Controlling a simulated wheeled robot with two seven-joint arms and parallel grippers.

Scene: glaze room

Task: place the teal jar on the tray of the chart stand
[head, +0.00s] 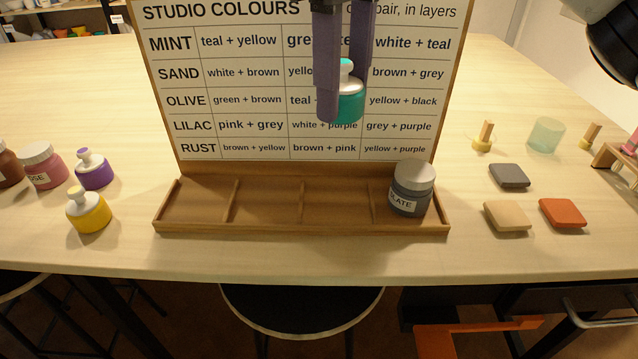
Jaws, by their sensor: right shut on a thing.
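The teal jar (350,106), with a white neck and teal tip, is held up in front of the chart, above the tray. My right gripper (342,88) comes down from the top with its purple fingers shut on the jar; the near finger hides part of it. The chart stand (180,110) is a board of colour mixes with a wooden tray (300,230) at its foot, split by low dividers. A dark grey jar labelled "LATE" in its visible part (410,190) stands in the tray's rightmost compartment. The other compartments are empty. My left gripper is out of view.
Left of the tray stand a yellow jar (88,213), a purple jar (94,172) and a pink jar (44,168). Right of it lie grey (509,176), beige (507,217) and orange (562,213) tiles, near a pale green cup (546,135). A stool (300,310) is below the table edge.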

